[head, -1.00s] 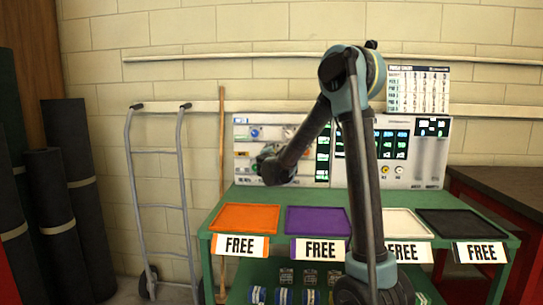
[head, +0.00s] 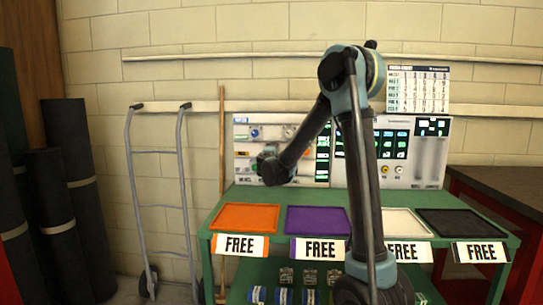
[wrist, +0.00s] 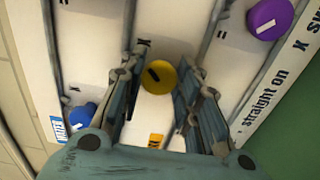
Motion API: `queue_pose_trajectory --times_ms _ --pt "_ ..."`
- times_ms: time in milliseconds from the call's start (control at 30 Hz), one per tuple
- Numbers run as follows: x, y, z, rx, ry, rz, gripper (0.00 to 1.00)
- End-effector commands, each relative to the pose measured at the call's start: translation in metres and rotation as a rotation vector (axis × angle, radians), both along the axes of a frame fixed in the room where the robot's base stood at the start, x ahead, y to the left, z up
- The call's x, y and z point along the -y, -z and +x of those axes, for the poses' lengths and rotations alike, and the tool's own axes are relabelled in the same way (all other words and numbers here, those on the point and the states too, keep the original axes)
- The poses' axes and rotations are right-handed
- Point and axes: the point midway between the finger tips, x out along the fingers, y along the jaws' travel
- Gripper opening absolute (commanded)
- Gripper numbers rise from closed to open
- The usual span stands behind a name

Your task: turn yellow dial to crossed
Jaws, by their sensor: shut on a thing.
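The yellow dial (wrist: 159,78) sits on a pale panel in the wrist view, with a short dark line slanting from upper left to lower right on its face. My gripper (wrist: 160,84) has one finger on each side of the dial and is shut on it. A small dark X mark is printed on the panel above and a little left of the dial. In the head view my gripper (head: 268,166) is at the left part of the panel (head: 240,172), and the yellow dial cannot be made out there.
A purple dial (wrist: 267,19) is at the upper right and a blue dial (wrist: 82,117) at the lower left in the wrist view. A key strip (wrist: 262,105) reads "straight on". Grey rails run between the dials. Trays lie on the green bench (head: 284,196) below the panel.

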Motion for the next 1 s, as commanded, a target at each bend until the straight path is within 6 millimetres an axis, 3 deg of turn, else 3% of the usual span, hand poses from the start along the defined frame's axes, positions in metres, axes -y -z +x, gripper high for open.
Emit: queue_pose_trajectory --times_ms 133,167,233,667,767,1000 --pt "0.004 0.002 -0.001 -0.003 0.008 0.004 0.07" --pt "0.004 0.002 -0.001 -0.003 0.008 0.004 0.33" --pt "0.004 0.002 -0.001 -0.003 0.007 0.003 0.48" --pt "0.001 0.001 -0.005 -0.001 0.002 0.000 0.50" --pt "0.000 0.001 -0.015 -0.001 0.001 0.000 0.50" --pt "-0.001 0.001 -0.060 -0.001 0.001 0.000 0.50"
